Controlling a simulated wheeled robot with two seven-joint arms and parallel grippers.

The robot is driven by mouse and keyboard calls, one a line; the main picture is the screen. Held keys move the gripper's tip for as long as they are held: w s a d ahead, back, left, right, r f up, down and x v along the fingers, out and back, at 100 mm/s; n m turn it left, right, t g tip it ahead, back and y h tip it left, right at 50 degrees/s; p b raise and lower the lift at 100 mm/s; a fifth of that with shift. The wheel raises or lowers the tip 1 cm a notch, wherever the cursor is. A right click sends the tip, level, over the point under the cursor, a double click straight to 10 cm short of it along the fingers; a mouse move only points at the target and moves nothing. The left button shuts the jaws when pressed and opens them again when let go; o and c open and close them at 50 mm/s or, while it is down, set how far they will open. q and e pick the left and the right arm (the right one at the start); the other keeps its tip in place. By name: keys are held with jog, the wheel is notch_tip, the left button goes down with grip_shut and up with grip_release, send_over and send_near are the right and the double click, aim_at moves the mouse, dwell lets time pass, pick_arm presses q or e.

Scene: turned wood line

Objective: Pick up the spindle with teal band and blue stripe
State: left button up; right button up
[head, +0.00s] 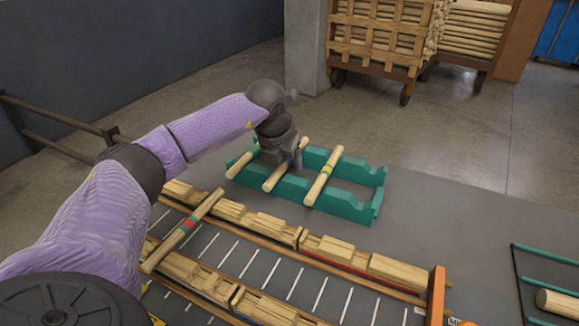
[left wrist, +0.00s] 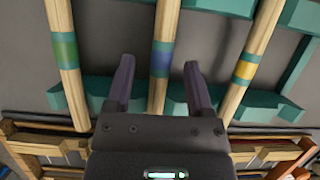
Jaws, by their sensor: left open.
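In the left wrist view the open left gripper (left wrist: 159,67) has one finger on each side of this spindle, with gaps on both sides. A green-banded spindle (left wrist: 66,50) lies to its left and a yellow-banded spindle (left wrist: 245,65) to its right. My right gripper is not in view.
A slotted line with wooden rails (head: 346,255) runs in front of the rack. A spindle with a red band (head: 208,204) lies across it. An orange post (head: 436,292) stands at its right end. Another rack with teal rods (head: 541,255) is at the right edge. Grey table between is clear.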

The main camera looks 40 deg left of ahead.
pick_arm(q)
jog(key=shift+r, duration=0.1)
jog(key=shift+c, duration=0.5)
jog(key=c, duration=0.7)
grip_shut()
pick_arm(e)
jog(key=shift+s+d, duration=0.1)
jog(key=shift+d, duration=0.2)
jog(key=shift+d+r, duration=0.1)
